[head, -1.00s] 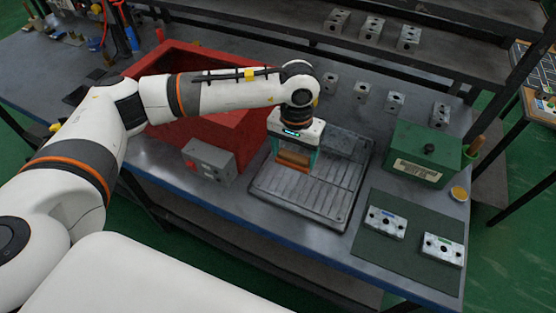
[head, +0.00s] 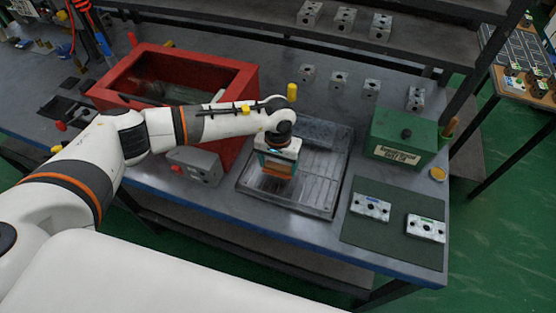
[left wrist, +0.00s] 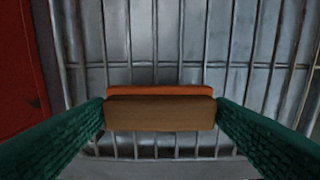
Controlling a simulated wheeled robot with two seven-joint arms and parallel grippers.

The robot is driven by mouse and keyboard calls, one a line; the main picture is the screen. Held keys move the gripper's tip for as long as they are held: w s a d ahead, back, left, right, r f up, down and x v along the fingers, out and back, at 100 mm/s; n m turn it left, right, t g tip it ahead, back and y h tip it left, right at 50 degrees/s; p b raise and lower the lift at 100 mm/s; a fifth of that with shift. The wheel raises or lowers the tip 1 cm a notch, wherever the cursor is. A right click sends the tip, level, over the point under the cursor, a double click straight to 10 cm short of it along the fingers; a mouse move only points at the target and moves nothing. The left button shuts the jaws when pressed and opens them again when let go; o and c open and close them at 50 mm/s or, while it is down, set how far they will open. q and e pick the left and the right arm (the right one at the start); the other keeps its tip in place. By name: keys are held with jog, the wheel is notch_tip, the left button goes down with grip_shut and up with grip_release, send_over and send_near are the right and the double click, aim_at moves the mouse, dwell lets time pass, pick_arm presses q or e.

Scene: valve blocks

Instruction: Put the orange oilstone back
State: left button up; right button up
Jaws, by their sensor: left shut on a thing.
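The orange oilstone (head: 280,168) is a small block with an orange layer and a brown layer. My left gripper (head: 277,163) is shut on it, over the grey ribbed metal tray (head: 312,198). In the left wrist view the oilstone (left wrist: 160,110) sits between the two green fingers, with the tray's slats (left wrist: 150,45) behind it. I cannot tell whether the oilstone touches the tray. My right gripper is not in view.
A red open bin (head: 225,72) and a grey box with a red button (head: 195,166) stand left of the tray. A green box (head: 400,138) and a dark green mat (head: 385,232) with two metal valve blocks are to the right. Several metal blocks stand behind.

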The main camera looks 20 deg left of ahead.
aim_at(278, 166)
pick_arm(q)
jog(key=shift+f, duration=0.1)
jog(key=o, duration=0.9)
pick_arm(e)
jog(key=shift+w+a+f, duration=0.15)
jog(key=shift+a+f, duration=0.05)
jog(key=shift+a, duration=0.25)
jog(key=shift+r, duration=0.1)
pick_arm(q)
jog(key=shift+r, duration=0.3)
notch_tip(278, 166, up, 12)
jog(key=b, duration=0.3)
jog(key=shift+f+b, duration=0.1)
jog(key=shift+b, duration=0.3)
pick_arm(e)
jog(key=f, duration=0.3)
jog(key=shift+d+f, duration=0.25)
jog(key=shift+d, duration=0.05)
